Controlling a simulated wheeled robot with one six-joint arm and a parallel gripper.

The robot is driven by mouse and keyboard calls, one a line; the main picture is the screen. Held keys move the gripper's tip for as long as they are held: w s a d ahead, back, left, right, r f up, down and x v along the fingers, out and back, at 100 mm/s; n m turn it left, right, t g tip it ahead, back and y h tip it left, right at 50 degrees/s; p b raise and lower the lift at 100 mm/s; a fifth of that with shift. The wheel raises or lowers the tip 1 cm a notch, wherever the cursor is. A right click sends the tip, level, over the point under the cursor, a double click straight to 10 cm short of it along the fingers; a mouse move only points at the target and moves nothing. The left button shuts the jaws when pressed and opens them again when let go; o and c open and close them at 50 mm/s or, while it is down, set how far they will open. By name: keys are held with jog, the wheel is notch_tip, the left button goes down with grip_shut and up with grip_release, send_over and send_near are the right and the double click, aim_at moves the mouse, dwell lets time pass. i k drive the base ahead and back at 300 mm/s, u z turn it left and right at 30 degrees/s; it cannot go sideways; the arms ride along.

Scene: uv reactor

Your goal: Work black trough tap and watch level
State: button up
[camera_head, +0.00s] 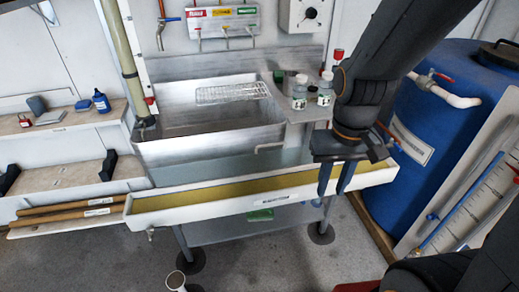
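A long white trough (170,217) with yellowish content crosses the front of a steel sink (200,152). A small tap (150,233) hangs under the trough's left end; its colour is too small to tell. I cannot make out a clearly black tap. My gripper (335,185) points down in front of the trough's right part, with its two dark fingers apart and nothing seen between them. It hides part of the trough there. A white panel with a blue tube and marks (470,205), perhaps a level gauge, stands at the right.
A blue tank (440,105) with a white pipe and a red-handled valve (441,77) stands at right. Two bottles (299,93) stand beside the sink. A wire rack (232,93) lies across it. Shelves (60,175) are at left. A cup (176,281) is at the bottom on open floor.

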aim_at(164, 227)
jog(key=k, duration=0.5)
jog(key=u, duration=1.35)
jog(key=i, duration=0.5)
jog(key=z, duration=0.05)
